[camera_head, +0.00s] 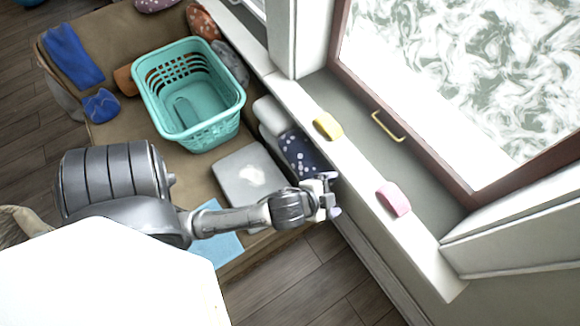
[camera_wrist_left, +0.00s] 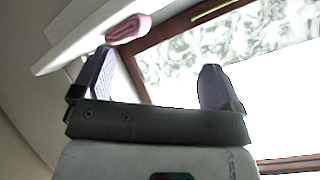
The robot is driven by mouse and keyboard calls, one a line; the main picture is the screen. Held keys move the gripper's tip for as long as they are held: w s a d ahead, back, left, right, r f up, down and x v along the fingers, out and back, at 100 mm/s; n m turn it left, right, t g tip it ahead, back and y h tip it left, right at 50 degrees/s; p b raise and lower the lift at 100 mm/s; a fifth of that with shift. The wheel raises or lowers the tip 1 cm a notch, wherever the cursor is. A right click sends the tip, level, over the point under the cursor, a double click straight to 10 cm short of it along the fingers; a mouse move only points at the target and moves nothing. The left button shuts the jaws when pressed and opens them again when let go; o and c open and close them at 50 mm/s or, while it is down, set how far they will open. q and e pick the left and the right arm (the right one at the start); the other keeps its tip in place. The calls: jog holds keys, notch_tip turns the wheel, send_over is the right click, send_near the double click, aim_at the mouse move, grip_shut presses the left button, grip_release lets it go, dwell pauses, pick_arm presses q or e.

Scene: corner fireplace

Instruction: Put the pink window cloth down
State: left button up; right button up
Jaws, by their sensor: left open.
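The pink window cloth (camera_head: 394,199) lies folded on the white window sill (camera_head: 360,179), toward the sill's near end. It also shows in the left wrist view (camera_wrist_left: 129,29), at the top, beyond the fingers and apart from them. My left gripper (camera_head: 331,196) is open and empty. It is to the left of the sill, with a clear gap to the pink cloth. In the left wrist view its two purple fingers (camera_wrist_left: 158,88) stand wide apart with nothing between them. My right gripper is not in view.
A folded yellow cloth (camera_head: 328,126) lies farther back on the sill. A brown-framed window (camera_head: 455,183) with a handle is to the right. A teal basket (camera_head: 190,92), cushions, a grey laptop-like slab (camera_head: 240,170) and a blue sheet (camera_head: 222,240) are on the brown bench (camera_head: 110,50).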

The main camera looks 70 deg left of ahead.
pick_arm(q)
jog(key=s+f+n+g+h, duration=0.1)
jog(key=s+f+n+g, duration=0.1)
jog(key=s, duration=0.5)
jog(key=s+d+f+n+g, duration=0.1)
jog(key=s+f+n+g, duration=0.1)
jog(key=s+g, duration=0.3)
jog(key=s, duration=0.3)
jog(key=shift+f+h, duration=0.35)
jog(key=shift+h, duration=0.05)
jog(key=shift+d, duration=0.1)
notch_tip(320, 180, up, 15)
jog(key=p, duration=1.5)
